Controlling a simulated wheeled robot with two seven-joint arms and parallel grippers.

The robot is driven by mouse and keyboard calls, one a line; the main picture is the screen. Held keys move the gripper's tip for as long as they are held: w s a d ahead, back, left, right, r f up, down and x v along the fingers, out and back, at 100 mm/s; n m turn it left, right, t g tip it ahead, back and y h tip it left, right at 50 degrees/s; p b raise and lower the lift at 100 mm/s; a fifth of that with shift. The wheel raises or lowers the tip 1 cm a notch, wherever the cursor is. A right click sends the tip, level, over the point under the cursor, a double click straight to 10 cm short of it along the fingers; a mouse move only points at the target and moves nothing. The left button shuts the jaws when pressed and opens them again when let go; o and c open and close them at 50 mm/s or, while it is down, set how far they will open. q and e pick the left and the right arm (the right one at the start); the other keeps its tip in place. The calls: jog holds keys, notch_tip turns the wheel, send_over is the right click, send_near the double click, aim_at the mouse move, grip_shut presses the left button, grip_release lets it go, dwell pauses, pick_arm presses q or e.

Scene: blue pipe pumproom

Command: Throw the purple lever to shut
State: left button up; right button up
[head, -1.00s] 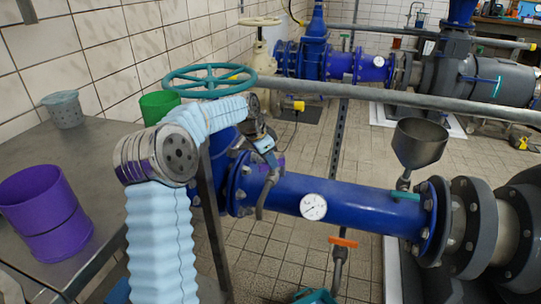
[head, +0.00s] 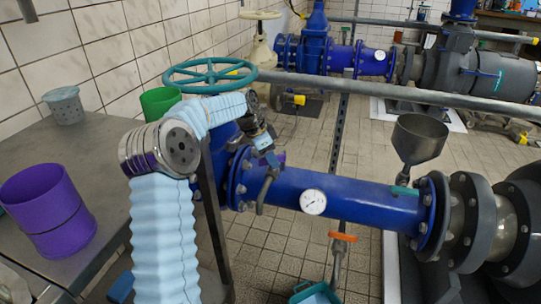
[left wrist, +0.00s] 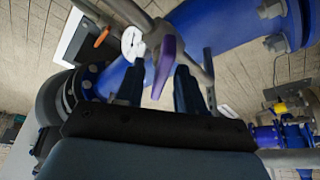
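The purple lever (left wrist: 165,62) is on a grey fitting at the blue pipe. In the left wrist view it lies between the two dark fingers of my left gripper (left wrist: 158,92), its near end pointing toward the palm. The fingers stand apart with a gap on each side of the lever. In the head view my left gripper (head: 268,154) is over the near end of the blue pipe (head: 345,198), and only a sliver of purple (head: 281,158) shows beside it. The arm and gripper hide most of the lever there. My right gripper is not in view.
A teal handwheel (head: 210,76) stands just behind my left arm. A long grey rail (head: 400,93) runs behind the pipe. An orange lever (head: 342,237), a gauge (head: 313,201) and a grey funnel (head: 420,138) are to the right. A purple container (head: 45,210) stands on the metal table (head: 105,150).

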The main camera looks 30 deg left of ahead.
pick_arm(q)
jog(key=shift+r, duration=0.2)
jog(key=shift+r, duration=0.25)
jog(key=v, duration=1.3)
jog(key=shift+s+p, duration=0.2)
jog(key=shift+p, duration=0.2)
